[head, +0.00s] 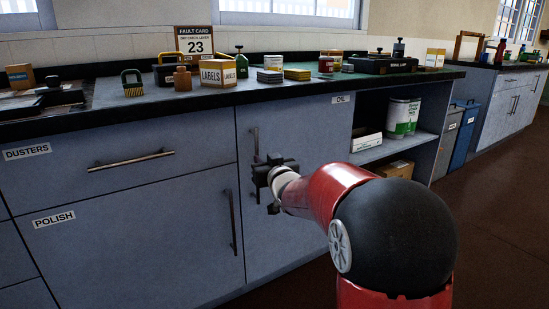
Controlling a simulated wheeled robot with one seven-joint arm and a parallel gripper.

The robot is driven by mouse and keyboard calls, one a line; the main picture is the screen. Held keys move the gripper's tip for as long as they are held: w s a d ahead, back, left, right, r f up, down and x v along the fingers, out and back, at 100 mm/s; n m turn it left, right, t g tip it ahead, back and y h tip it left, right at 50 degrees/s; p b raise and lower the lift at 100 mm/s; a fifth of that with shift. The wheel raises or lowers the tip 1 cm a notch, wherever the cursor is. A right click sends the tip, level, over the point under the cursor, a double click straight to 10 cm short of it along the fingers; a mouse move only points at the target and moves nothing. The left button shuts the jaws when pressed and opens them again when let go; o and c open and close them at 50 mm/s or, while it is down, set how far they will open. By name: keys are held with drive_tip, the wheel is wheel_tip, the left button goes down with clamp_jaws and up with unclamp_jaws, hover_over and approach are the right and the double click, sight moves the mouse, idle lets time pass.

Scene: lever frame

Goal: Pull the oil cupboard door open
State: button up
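The oil cupboard door (305,140) is the blue-grey door in the middle of the head view, with a small label (342,99) at its top right that seems to read OIL. It looks flush with the cabinet front. Its dark upright handle (255,139) is near the door's left edge.
To the left are a DUSTERS drawer (120,163) and a POLISH door (130,245) with its own upright handle (231,222). To the right is an open shelf with green-white tins (402,117). The counter above holds a LABELS box (217,73). Floor (490,220) at right is clear.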

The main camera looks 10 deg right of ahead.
sight(257, 151)
drive_tip(key=w, duration=0.8)
drive_tip(key=shift+w+a+p, duration=0.1)
drive_tip(key=shift+a+p, duration=0.3)
clamp_jaws()
